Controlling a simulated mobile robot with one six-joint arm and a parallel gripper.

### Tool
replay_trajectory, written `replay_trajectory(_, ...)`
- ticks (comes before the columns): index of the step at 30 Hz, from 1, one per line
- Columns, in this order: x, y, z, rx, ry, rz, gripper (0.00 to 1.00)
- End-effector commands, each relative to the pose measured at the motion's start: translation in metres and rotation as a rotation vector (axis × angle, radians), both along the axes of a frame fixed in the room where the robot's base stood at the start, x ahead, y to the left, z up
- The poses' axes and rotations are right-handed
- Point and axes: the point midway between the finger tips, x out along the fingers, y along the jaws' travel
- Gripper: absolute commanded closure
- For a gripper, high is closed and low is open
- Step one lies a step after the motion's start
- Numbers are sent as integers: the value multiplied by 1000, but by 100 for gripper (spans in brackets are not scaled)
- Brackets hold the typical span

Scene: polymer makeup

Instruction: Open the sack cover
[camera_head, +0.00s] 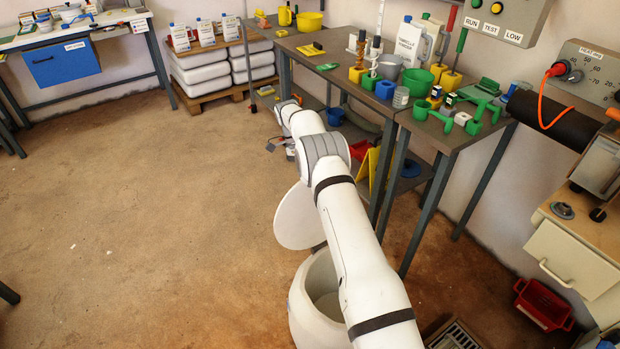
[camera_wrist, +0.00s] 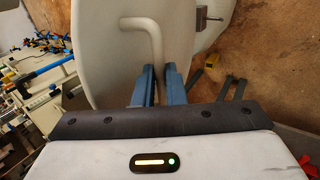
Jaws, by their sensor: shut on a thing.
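The sack cover (camera_head: 294,218) is a round white lid. In the head view it stands tilted up steeply beside the rim of an open round white container (camera_head: 304,318), partly hidden by my arm. In the wrist view the cover (camera_wrist: 105,70) fills the upper middle, with a bent, cream-coloured tube handle (camera_wrist: 150,32) on its face. My gripper (camera_wrist: 159,78) has blue fingers, shut on the handle's lower end. The fingertips are close to the cover's face. My gripper is mostly hidden behind my arm in the head view.
A grey workbench (camera_head: 345,85) with green, yellow and blue items stands to the right of my arm. White sacks (camera_head: 200,72) are stacked on a wooden pallet at the back. A red bin (camera_head: 543,304) lies at lower right. The brown floor at left is clear.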

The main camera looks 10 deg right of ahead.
Motion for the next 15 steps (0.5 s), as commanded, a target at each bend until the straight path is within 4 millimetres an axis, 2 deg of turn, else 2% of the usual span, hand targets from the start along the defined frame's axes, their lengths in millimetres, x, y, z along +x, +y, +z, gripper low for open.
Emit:
replay_trajectory(1,0,-3,-10,-6,13,-1,100)
replay_trajectory(15,3,-2,-11,-16,34,-1,100)
